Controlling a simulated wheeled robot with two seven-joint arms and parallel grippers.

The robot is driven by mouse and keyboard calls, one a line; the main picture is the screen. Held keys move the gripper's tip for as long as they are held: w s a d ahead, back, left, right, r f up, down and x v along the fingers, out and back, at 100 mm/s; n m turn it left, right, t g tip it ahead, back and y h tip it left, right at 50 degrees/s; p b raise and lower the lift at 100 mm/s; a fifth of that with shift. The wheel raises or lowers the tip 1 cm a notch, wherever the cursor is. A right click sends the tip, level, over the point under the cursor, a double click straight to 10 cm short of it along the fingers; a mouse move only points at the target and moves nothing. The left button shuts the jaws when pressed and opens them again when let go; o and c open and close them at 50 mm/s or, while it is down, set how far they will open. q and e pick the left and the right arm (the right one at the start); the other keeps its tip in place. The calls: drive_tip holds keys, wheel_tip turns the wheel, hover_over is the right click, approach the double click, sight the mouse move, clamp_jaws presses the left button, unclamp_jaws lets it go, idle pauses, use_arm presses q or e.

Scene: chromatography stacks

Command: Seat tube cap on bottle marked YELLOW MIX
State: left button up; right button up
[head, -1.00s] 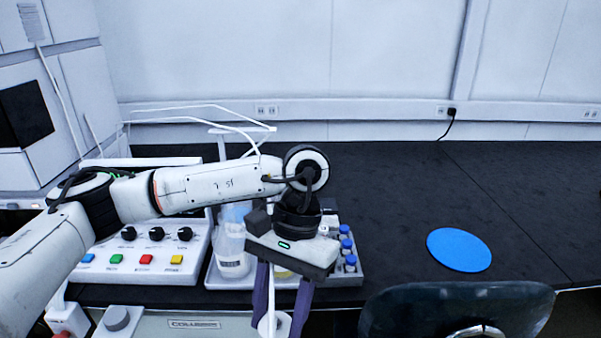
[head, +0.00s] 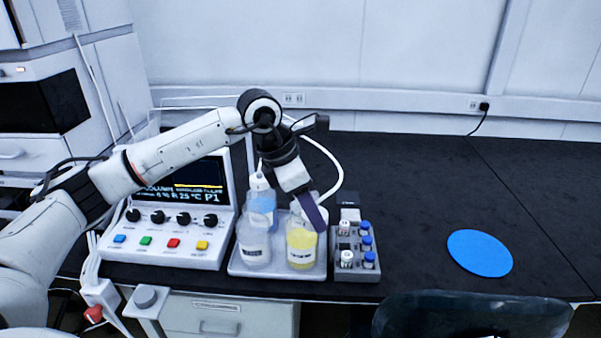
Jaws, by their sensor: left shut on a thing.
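The bottle with yellow liquid (head: 301,250) stands upright at the right of a white tray (head: 285,273); its label is too small to read. My left gripper (head: 315,218) is shut, with its purple fingers tilted down at the top of this bottle. A small white piece, seemingly the tube cap (head: 322,215), shows at the fingertips, mostly hidden by them. A white tube (head: 338,172) arcs behind the gripper. Whether the cap touches the bottle mouth I cannot tell. My right gripper is not in view.
A clear bottle (head: 253,248) and a capped blue bottle (head: 262,207) share the tray. A grey rack (head: 357,273) of blue- and white-capped vials stands close right. A control box (head: 165,250) is at left. A blue disc (head: 480,253) lies on the otherwise clear right bench.

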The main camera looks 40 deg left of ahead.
use_arm(q)
drive_tip(key=w+a+r+n+y, duration=0.1)
drive_tip(key=n, duration=0.1)
drive_tip(key=w+a+r+n+y, duration=0.1)
drive_tip(key=a+n, duration=0.1)
drive_tip(key=n, duration=0.1)
drive_tip(key=w+a+r+n+t, duration=0.1)
drive_tip(key=n, duration=0.1)
drive_tip(key=shift+w+a+r+n+y+p, duration=0.1)
drive_tip(key=shift+w+a+n+y+p, duration=0.2)
drive_tip(key=shift+n+y+p, duration=0.1)
drive_tip(key=shift+w+a+r+n, duration=0.15)
drive_tip(key=shift+a+n, duration=0.25)
drive_tip(key=shift+n, duration=0.2)
drive_tip(key=shift+f+b, duration=1.45)
drive_tip(key=shift+f, duration=0.75)
drive_tip(key=shift+f+b, duration=0.8)
drive_tip(key=shift+f, duration=0.1)
drive_tip(key=shift+f, duration=0.1)
drive_tip(key=shift+f+b, duration=0.4)
